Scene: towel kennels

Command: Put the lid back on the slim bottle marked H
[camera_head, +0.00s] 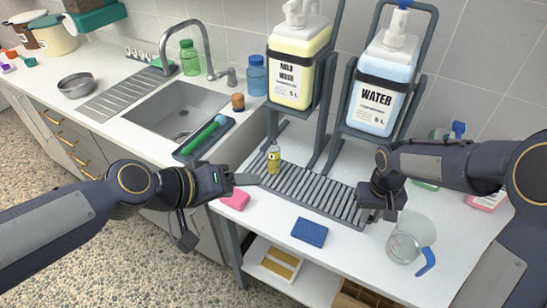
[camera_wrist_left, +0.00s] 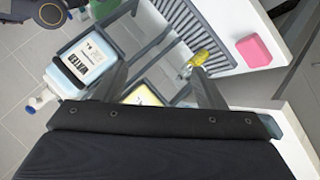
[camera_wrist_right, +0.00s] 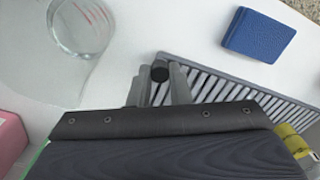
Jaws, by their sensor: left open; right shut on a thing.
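My right gripper (camera_head: 374,214) is shut on a small black lid (camera_wrist_right: 160,71), held over the right end of the rack. The lid is hidden in the head view.
A blue sponge (camera_head: 309,232), a pink sponge (camera_head: 235,200) and a glass jug (camera_head: 405,243) lie or stand along the front. The sink (camera_head: 180,110) is left.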

